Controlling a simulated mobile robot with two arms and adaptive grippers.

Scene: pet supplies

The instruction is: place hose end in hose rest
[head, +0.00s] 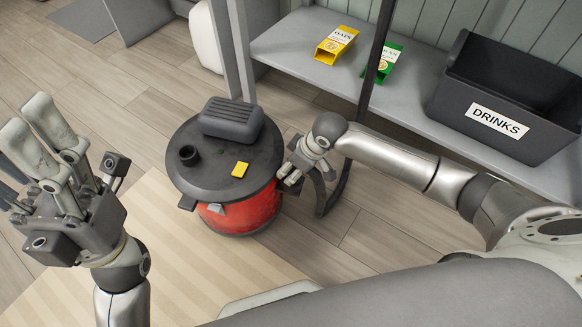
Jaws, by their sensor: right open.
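A red canister vacuum (246,210) with a dark round lid stands on the floor at the centre. Its lid carries a round dark port (189,155), a grey ribbed block (231,119) and a small yellow piece (240,169). A dark hose or tube (371,75) runs down from the top edge, passes behind my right arm and bends near the floor (325,207). My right gripper (288,178) is open at the vacuum's right side, close to this bend; contact is unclear. I cannot pick out the hose end or hose rest for certain. My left gripper (27,115) is open and empty at left.
A grey shelf (300,40) at the back holds a yellow box (337,46), a green box (384,61) and a dark bin (480,110) labelled DRINKS. A pale striped mat (165,240) lies before the vacuum. Bare wood floor (95,85) is clear behind left.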

